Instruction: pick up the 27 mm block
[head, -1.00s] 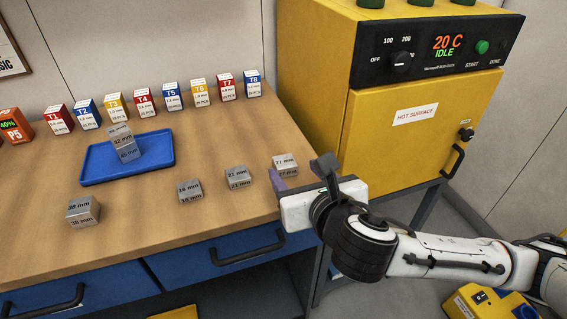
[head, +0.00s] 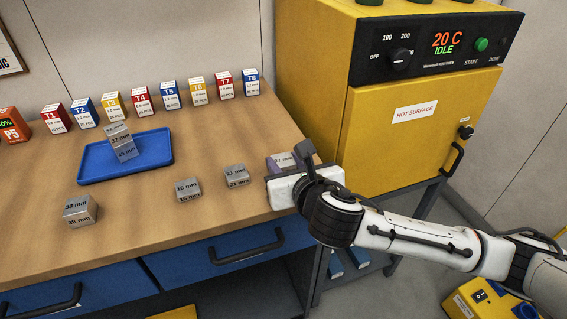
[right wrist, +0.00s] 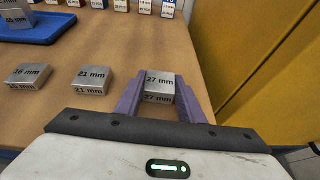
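The 27 mm block (head: 284,159) is a grey metal cube at the right end of the wooden bench, partly hidden by my right gripper (head: 290,165) in the head view. In the right wrist view the 27 mm block (right wrist: 160,86) stands between the two purple fingers of the right gripper (right wrist: 163,92). The fingers are apart, one on each side, with a small gap showing on the block's right. The block rests on the bench. My left gripper is not in view.
The 21 mm block (head: 236,176), 16 mm block (head: 188,189) and 38 mm block (head: 80,211) stand to the left. A blue tray (head: 93,172) holds stacked blocks. Several labelled boxes line the back. A yellow oven (head: 395,150) stands to the right.

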